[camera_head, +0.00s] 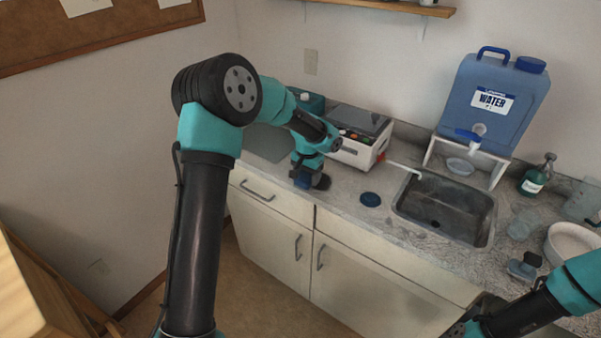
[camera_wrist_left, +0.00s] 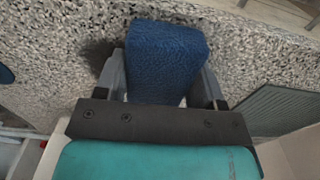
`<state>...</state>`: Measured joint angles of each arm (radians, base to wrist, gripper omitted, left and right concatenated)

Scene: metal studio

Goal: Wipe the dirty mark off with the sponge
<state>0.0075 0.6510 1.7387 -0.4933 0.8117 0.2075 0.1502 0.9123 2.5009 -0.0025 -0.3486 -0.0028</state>
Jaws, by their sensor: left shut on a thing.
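My left gripper (camera_head: 311,183) is over the speckled grey counter (camera_head: 345,190), near its front edge, left of the sink. It is shut on a dark blue sponge (camera_wrist_left: 165,58), which sits between its two fingers in the left wrist view. The sponge (camera_head: 303,182) shows only small in the head view. A dark smudged mark (camera_wrist_left: 98,52) shows on the counter just left of the sponge in the left wrist view. The sponge may cover part of it. I cannot tell whether the sponge touches the counter. My right gripper is outside the views; only its arm shows at the lower right.
A white machine (camera_head: 358,140) stands behind the left gripper. A dark blue round object (camera_head: 370,199) lies between the gripper and the sink (camera_head: 445,210). A blue water container (camera_head: 493,100) on a stand, a green bottle (camera_head: 537,175) and a white bowl (camera_head: 573,240) stand farther right.

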